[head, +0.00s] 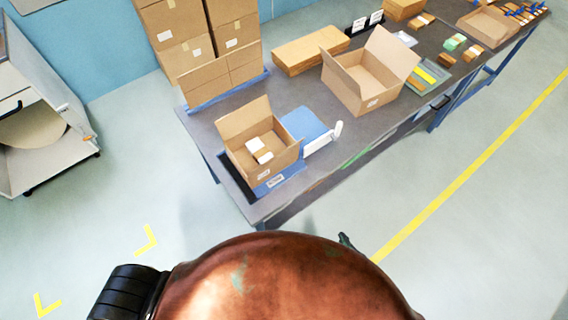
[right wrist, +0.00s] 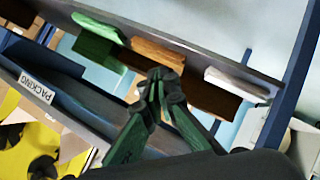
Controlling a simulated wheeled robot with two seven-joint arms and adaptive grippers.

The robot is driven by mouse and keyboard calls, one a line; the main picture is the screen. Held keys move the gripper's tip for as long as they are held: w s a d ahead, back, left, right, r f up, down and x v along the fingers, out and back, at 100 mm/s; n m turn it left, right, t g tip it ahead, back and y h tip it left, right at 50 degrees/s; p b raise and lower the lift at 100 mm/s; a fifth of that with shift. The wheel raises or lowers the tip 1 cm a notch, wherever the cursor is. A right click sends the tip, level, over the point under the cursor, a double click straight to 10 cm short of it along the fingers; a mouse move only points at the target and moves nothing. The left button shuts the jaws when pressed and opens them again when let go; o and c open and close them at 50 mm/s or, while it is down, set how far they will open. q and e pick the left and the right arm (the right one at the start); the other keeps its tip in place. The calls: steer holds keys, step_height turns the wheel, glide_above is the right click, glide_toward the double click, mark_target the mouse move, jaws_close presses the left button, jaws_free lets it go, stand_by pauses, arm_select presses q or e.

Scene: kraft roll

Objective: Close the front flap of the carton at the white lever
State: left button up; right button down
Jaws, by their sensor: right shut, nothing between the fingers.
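The brown cardboard carton (head: 274,158) stands at the near left end of the table, on a blue and dark base. Its back flap stands up; two small white-topped packs lie inside. I cannot make out clearly how its front flap stands. The white lever (head: 337,129) sticks up just right of the carton, beside a blue plate. My right gripper (head: 346,241) shows only as a small dark tip below the table's front edge, away from the carton. In the right wrist view its fingers (right wrist: 157,78) are together and empty. My left gripper is not in view.
A second open carton (head: 372,75) stands further right on the grey table (head: 228,111). Stacked boxes (head: 205,40) stand behind, and a flat brown box (head: 309,48) lies at the back. The wrist view shows a "PACKING" label (right wrist: 36,88) and a green item (right wrist: 99,29).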

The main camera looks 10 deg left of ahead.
steer(key=w+a+r+n+t+y+b, duration=0.1)
steer(key=w+a+r+n+y, duration=0.15)
steer(key=a+r, duration=0.35)
steer(key=w+a+r+n+t+y, duration=0.2)
steer(key=a+r+n, duration=0.1)
steer(key=r, duration=0.6)
steer(key=n+y+b, duration=0.2)
steer(key=n+y, duration=0.5)
steer(key=n, duration=0.2)
glide_toward(278, 155)
steer(key=p+x, duration=0.1)
steer(key=x, duration=0.6)
steer(key=shift+d, duration=0.1)
